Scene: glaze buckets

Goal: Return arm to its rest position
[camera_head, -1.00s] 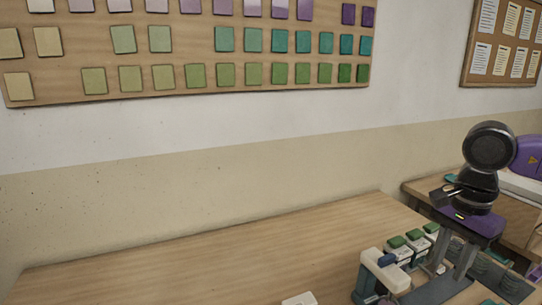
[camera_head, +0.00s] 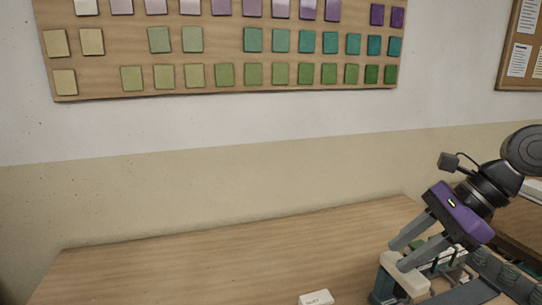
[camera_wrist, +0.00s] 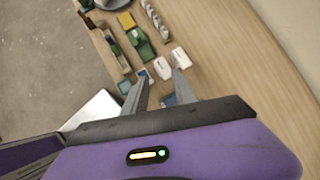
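My gripper (camera_head: 397,257) is at the right of the head view, with its purple body tilted and its grey fingers pointing down and left. It is above the right part of the wooden table (camera_head: 220,262). In the wrist view my gripper (camera_wrist: 161,75) shows two fingers apart with nothing held between them. Beyond the fingertips, on the table, lie small white blocks (camera_wrist: 180,59).
A white-topped stand (camera_head: 405,273) is just below the fingers in the head view. A small white label block (camera_head: 316,298) lies at the table's front. The wrist view shows a green item (camera_wrist: 141,46) and a row of small pots (camera_wrist: 155,20). The table's left and middle are clear.

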